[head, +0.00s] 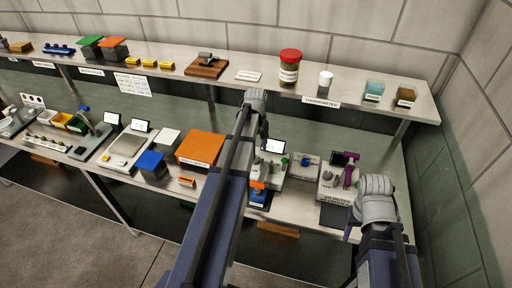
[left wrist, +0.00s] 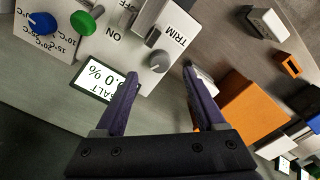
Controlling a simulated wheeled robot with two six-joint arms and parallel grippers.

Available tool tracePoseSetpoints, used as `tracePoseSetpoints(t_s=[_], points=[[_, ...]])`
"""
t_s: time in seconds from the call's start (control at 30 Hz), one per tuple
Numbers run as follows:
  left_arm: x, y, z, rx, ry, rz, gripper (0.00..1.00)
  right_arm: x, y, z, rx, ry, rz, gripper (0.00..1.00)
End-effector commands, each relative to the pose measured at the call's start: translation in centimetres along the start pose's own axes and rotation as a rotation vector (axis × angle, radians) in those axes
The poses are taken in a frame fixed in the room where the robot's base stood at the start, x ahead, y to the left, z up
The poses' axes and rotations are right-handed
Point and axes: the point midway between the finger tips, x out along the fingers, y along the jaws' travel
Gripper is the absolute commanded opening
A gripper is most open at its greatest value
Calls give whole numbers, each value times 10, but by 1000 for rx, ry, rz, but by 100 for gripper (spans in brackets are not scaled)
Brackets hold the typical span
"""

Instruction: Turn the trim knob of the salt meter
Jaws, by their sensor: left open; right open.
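The salt meter (left wrist: 120,55) has a lit display (left wrist: 98,88) that appears upside down in the left wrist view. Its grey trim knob (left wrist: 159,61) sits beside the TRIM label. My left gripper (left wrist: 160,90) is open and empty, its two dark purple fingers spread below the knob in that picture and apart from it. In the head view my left arm hides the gripper's jaws, the knob and part of the salt meter (head: 273,146).
The salt meter has an ON/OFF switch (left wrist: 155,32) and a green knob (left wrist: 86,20). A blue-knobbed panel (left wrist: 50,40) stands beside it. An orange box (left wrist: 255,110) stands on its other side. A device with a purple lever (head: 350,170) is further right. A loaded shelf (head: 225,75) runs above.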

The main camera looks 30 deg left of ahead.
Motion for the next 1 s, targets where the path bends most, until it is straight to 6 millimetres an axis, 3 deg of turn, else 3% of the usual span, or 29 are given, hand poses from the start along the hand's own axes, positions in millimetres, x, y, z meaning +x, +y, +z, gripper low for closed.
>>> tracePoseSetpoints(t_s=[0.03,0.2,0.77,0.87,0.97,1.0], points=[[-14,0,0,0,0,0,72,-14,1,1,0,0,0,50],[-26,0,0,0,0,0,72,-26,2,2,0,0,0,50],[-26,0,0,1,0,0,72,-25,2,2,0,0,0,50],[-23,6,13,40,0,-3,72,-23,2,1,0,0,0,50],[-18,22,52,163,0,-13,72,-18,2,1,0,0,0,50],[-15,30,75,235,1,-19,72,-14,1,1,0,0,0,50]])
